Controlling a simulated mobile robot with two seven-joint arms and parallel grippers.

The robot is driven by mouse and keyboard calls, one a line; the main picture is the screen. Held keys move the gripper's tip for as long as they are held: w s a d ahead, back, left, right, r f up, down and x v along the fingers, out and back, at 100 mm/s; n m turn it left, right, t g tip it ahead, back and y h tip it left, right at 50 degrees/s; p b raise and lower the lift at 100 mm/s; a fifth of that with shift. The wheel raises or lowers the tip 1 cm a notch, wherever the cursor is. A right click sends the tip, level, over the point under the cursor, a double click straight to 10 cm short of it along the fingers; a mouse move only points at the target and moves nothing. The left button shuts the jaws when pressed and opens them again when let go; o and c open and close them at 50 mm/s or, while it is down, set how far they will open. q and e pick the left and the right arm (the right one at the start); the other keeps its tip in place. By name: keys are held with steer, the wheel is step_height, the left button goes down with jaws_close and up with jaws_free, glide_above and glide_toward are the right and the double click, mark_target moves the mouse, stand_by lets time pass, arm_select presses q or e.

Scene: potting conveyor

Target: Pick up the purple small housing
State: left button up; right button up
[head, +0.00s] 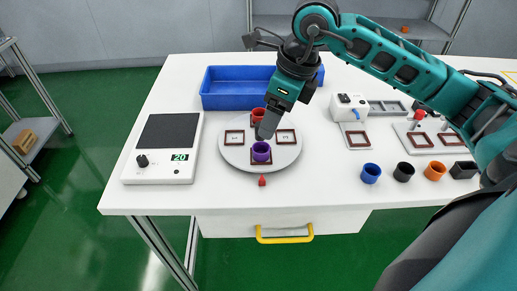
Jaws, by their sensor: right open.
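The purple small housing (261,151) is a small round cup on the front pad of the round grey turntable (234,157). My right gripper (268,130) points down over the turntable, just behind and above the purple housing in the picture. It is open. I cannot tell its exact height over the housing, and its fingers overlap each other from this angle. A red housing (258,114) stands on the back pad, partly hidden by the gripper. My left gripper is not in view.
A scale (158,173) reading 20 stands left of the turntable. A blue bin (235,101) lies behind. A red pointer (262,182) sits before the turntable.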

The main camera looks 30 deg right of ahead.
mark_target(263, 143)
steer(key=x, duration=0.8)
steer(key=shift+s+a+f, duration=0.1)
steer(key=shift+a+f, duration=0.15)
steer(key=shift+f, duration=0.15)
steer(key=shift+c, duration=0.5)
steer(key=c, duration=1)
steer(key=shift+r, duration=0.1)
